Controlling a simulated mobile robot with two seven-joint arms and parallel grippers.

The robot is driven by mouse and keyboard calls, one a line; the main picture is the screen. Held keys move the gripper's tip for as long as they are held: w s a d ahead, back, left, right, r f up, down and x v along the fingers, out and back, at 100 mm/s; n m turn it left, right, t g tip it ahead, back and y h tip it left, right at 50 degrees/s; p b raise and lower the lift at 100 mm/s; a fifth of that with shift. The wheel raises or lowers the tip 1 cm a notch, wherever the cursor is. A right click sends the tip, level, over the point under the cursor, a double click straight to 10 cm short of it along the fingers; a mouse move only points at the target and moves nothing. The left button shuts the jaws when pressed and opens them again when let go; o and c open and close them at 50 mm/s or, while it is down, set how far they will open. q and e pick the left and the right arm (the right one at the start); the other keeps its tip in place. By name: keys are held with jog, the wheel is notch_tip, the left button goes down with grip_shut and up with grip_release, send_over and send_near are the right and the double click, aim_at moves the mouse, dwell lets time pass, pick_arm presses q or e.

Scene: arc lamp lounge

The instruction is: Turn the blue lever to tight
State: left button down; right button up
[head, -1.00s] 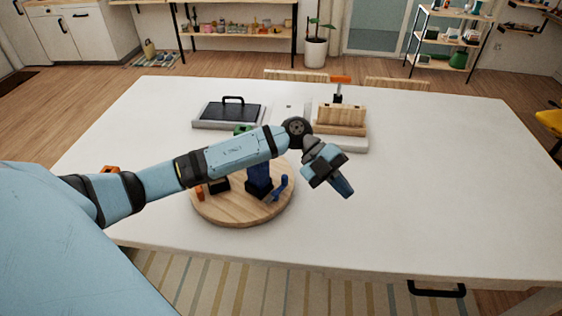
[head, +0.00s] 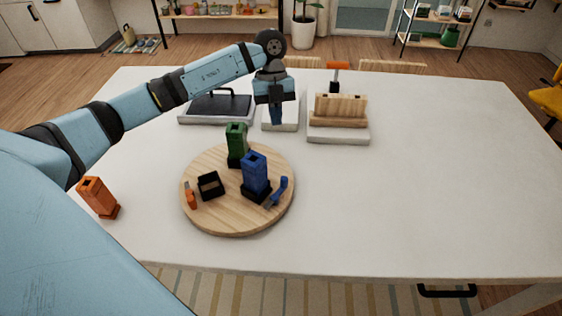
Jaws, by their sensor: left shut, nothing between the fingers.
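The blue lever (head: 282,187) is a small handle at the lower right of a blue upright block (head: 255,172) on a black base. Both are on a round wooden board (head: 225,219) on the white table. I cannot read any tight mark from here. My left gripper (head: 276,118) is shut and empty, pointing down above the table behind the round board, apart from the lever. My right gripper is not in view.
A green block (head: 236,146), a black open box (head: 210,184) and a small orange lever (head: 191,199) share the board. An orange block (head: 97,197) stands at left. A black-lidded tray (head: 215,108) and a wooden rack (head: 340,110) stand behind. The table's right side is clear (head: 450,180).

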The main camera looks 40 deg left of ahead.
pick_arm(q)
jog(key=p, duration=0.2)
send_near(276, 194)
jog(key=w+f, duration=0.1)
jog(key=w+a+f, duration=0.1)
jog(key=w+f, duration=0.1)
jog(key=w+a+f, duration=0.1)
jog(key=w+f, duration=0.1)
jog(key=shift+w+a, duration=0.1)
jog(key=shift+w, duration=0.1)
jog(key=shift+s+d+r, duration=0.2)
jog(key=shift+s+d, duration=0.65)
jog(key=shift+d, duration=0.05)
jog(key=shift+s+d+p, duration=0.4)
jog(key=shift+s+d, duration=0.05)
jog(key=shift+d, duration=0.05)
jog(key=shift+f, duration=0.1)
jog(key=shift+a, duration=0.1)
